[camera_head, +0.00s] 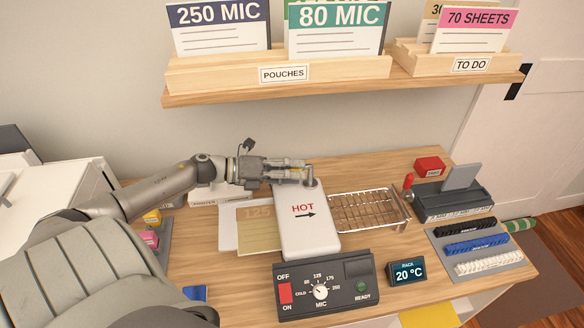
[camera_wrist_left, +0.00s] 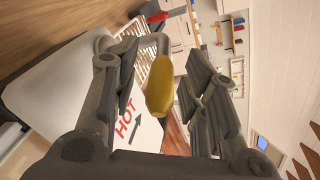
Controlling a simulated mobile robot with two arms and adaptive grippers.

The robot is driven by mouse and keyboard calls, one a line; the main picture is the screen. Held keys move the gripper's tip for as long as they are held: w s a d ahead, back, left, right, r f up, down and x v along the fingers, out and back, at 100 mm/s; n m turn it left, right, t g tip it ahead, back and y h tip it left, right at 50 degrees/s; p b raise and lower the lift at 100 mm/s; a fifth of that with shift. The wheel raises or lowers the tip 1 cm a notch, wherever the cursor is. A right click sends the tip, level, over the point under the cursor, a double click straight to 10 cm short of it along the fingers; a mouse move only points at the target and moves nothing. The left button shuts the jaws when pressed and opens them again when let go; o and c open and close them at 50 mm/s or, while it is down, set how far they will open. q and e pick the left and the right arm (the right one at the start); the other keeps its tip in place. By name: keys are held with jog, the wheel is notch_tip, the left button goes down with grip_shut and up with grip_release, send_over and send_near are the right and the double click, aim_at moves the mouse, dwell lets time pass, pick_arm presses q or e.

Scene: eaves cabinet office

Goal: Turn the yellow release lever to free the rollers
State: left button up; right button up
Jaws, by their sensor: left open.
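The laminator (camera_head: 310,232) is a white box marked HOT with a black arrow, standing on the wooden desk. The yellow release lever (camera_wrist_left: 160,92) shows in the left wrist view as a rounded yellow grip on a grey arm, at the laminator's far end. In the head view the yellow grip is hidden by my gripper. My left gripper (camera_head: 300,172) reaches in from the left over the laminator's far edge. In the left wrist view its fingers (camera_wrist_left: 163,68) are open, one on each side of the lever; I cannot tell whether either touches it. My right gripper is not in view.
A wire rack (camera_head: 368,209) stands right of the laminator. A control box (camera_head: 325,285) with dial and red switch and a 20 °C display (camera_head: 407,271) are in front. Binding combs (camera_head: 476,246) lie at the right. A shelf (camera_head: 340,87) with pouch boxes hangs above.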

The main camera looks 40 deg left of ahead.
pick_arm(q)
jog(key=shift+s, duration=0.1)
jog(key=v, duration=1.2)
dwell(0.5)
